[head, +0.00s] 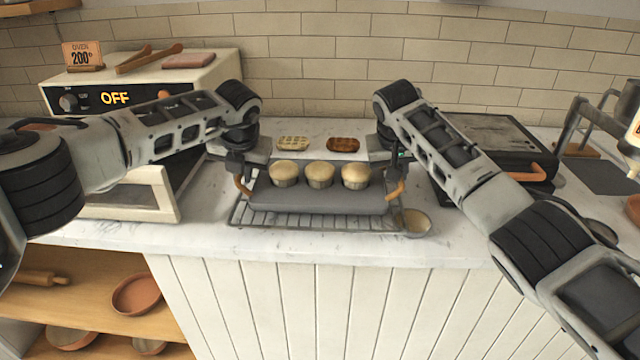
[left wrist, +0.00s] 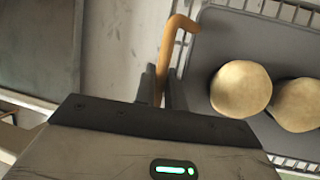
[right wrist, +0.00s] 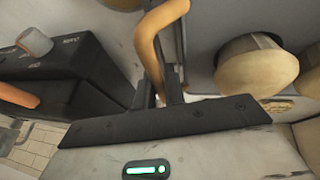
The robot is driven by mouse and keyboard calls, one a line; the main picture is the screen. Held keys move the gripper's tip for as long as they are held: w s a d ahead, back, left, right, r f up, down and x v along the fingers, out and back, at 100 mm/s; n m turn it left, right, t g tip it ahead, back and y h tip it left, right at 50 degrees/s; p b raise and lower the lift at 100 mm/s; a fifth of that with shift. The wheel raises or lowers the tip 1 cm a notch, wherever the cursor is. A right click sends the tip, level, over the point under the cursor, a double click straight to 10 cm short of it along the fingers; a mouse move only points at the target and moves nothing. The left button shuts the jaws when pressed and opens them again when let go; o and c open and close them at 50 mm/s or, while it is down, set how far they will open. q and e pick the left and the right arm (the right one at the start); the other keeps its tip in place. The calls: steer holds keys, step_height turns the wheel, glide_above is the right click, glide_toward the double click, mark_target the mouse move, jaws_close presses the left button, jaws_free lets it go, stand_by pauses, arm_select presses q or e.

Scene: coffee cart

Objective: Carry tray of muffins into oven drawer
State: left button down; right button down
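A dark grey tray (head: 318,200) with three pale muffins (head: 320,175) is at the counter's middle, over a wire rack (head: 275,222); I cannot tell if they touch. My left gripper (left wrist: 161,90) is shut on the tray's left orange handle (left wrist: 172,40), at the tray's left side. My right gripper (right wrist: 160,88) is shut on the right orange handle (right wrist: 152,45). Muffins also show beside each gripper in the wrist views. The oven (head: 140,90), showing OFF, stands at the left. Its drawer (head: 135,200) appears pulled out at the front, partly hidden by my left arm.
A small cup (head: 414,222) stands at the rack's right front corner. A dark grill (head: 490,140) with an orange handle is at the right. Two small flat items (head: 318,144) lie behind the tray. Marble counter shows between the drawer and rack.

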arm_select(q)
steer(key=shift+r, duration=0.15)
arm_select(e)
steer(key=shift+r, duration=0.15)
